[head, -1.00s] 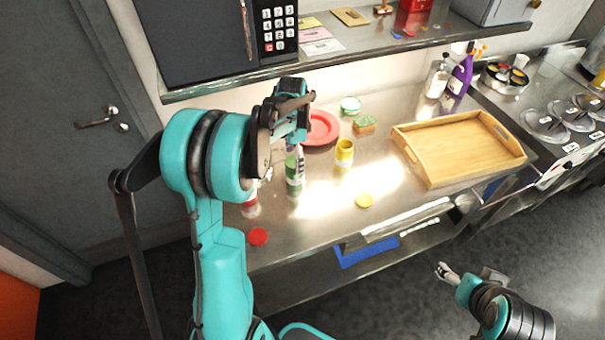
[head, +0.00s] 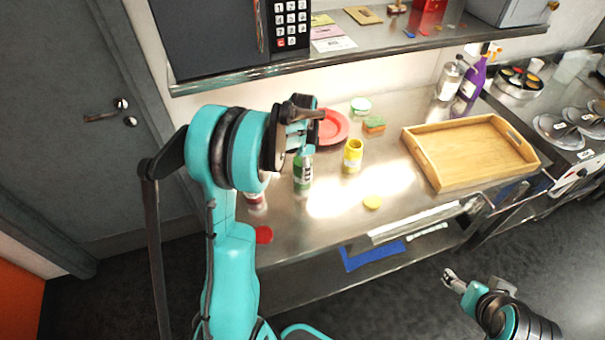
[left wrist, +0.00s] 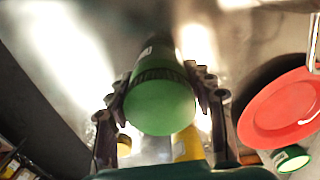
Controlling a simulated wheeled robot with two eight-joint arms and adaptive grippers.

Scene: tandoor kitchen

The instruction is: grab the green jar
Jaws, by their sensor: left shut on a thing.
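The green jar (head: 303,172) is on the left part of the steel counter in the head view. My left gripper (head: 304,150) comes over its top. In the left wrist view the jar's round green end (left wrist: 160,105) sits between the two fingers of my left gripper (left wrist: 163,85), which is shut on it. I cannot tell whether the jar's base is still touching the counter (head: 330,215). My right gripper (head: 452,281) is away over the floor at the lower right, too small to read.
A yellow jar (head: 353,157) stands right of the green jar, with a yellow lid (head: 372,202) in front. A red plate (head: 334,128) and sponge (head: 375,124) lie behind. A red-topped jar (head: 255,197) is close left. A wooden tray (head: 425,165) is right. A shelf (head: 360,50) overhangs the back.

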